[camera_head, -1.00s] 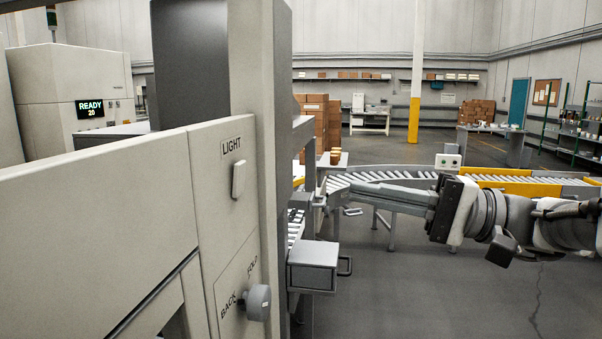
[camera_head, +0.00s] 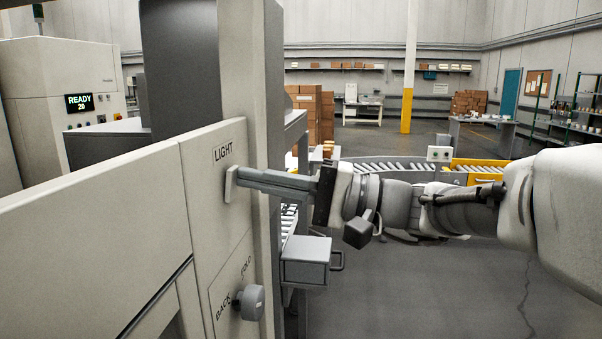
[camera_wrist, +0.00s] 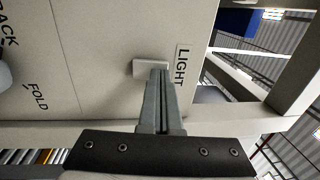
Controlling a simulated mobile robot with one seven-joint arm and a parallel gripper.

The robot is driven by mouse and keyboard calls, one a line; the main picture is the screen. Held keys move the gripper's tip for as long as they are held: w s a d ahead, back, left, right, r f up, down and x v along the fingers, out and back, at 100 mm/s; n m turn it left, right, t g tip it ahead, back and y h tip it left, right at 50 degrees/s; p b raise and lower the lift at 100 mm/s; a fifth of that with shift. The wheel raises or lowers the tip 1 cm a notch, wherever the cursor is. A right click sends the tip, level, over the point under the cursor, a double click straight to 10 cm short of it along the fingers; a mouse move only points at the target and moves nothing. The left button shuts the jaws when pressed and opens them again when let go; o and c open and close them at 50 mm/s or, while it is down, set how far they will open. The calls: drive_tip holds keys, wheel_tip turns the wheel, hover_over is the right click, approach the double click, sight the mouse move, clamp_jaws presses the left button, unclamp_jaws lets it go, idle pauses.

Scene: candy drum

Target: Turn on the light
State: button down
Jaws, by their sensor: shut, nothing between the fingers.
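The light switch (camera_head: 231,184) is a small pale rocker on the beige machine panel, just below the printed LIGHT label (camera_head: 223,151). My gripper (camera_head: 243,175) is shut and empty, its fingertips at the right side of the switch. In the wrist view the switch (camera_wrist: 149,67) sits beside the LIGHT label (camera_wrist: 181,66), and the closed fingers (camera_wrist: 158,75) reach its edge and cover part of it. They look to be touching it or very close; I cannot tell which. I cannot tell which way the rocker is tipped.
A grey knob (camera_head: 250,302) marked BACK and FOLD sticks out below the switch. A grey box with a handle (camera_head: 306,262) juts out beneath my arm. A roller conveyor (camera_head: 385,166) runs behind. The floor at the lower right is clear.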

drive_tip(key=shift+a+r, duration=0.1)
drive_tip(key=shift+a, duration=0.05)
drive_tip(key=shift+a+r+h+p, duration=0.1)
drive_tip(key=shift+a+h+p, duration=0.15)
drive_tip(key=shift+h, duration=0.25)
drive_tip(key=shift+d, duration=0.2)
